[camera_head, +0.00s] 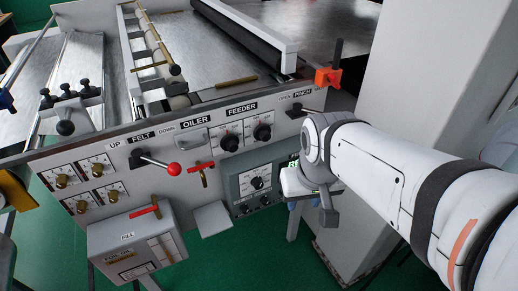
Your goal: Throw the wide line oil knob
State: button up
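The machine's slanted grey front panel (165,155) carries the controls, and no label that I can read names the wide line oil knob. Several brass knobs (62,181) on white dial plates sit at its left. A brass valve with a red handle (202,168) is below the word OILER. Two black knobs, one on the left (229,142) and one on the right (262,132), are under FEEDER. My gripper (308,195) is at the panel's lower right, beside the grey control box, apart from the brass knobs and red valve. Its fingertips are mostly hidden.
A red-ball lever (173,169) sticks out under FELT. A grey control box (255,180) hangs below FEEDER. A fill box (138,240) with a red handle juts out at lower left. An orange-red clamp (328,77) is at the right corner. A pale column (425,75) stands right.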

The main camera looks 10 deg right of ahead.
aim_at(264, 202)
jog(key=z, duration=0.25)
jog(key=k, duration=0.9)
jog(key=u, duration=0.25)
